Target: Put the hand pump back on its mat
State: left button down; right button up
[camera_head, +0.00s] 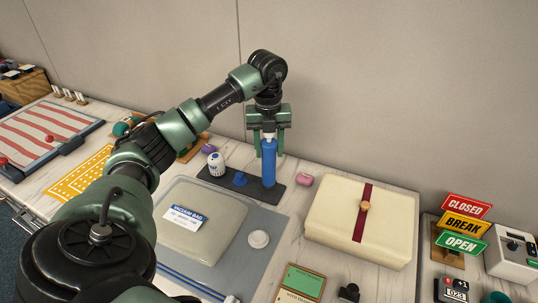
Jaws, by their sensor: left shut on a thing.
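The blue hand pump (269,167) is upright in my left gripper (269,143), which is shut on its upper part. The pump's lower end is over the right part of a small dark mat (214,183). I cannot tell whether its bottom touches the mat. A white can (216,164) and a small blue piece (240,179) are on the same mat, left of the pump. My right gripper is not in view.
A vacuum bag (210,222) lies on a grey sheet in front of the mat, with a white round cap (259,239) beside it. A pink item (304,180) lies just right of the mat. A cream box with a red strap (330,218) stands further right.

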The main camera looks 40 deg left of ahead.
pick_arm(q)
notch_tip(320, 180, down, 2)
jog(key=shift+f, duration=0.45)
jog(key=c, duration=0.8)
grip_release()
jog(key=shift+f, duration=0.15)
jog(key=shift+r, duration=0.45)
notch_tip(320, 180, up, 10)
jog(key=shift+b, duration=0.35)
jog(key=shift+s+r, duration=0.1)
jog(key=shift+r, duration=0.65)
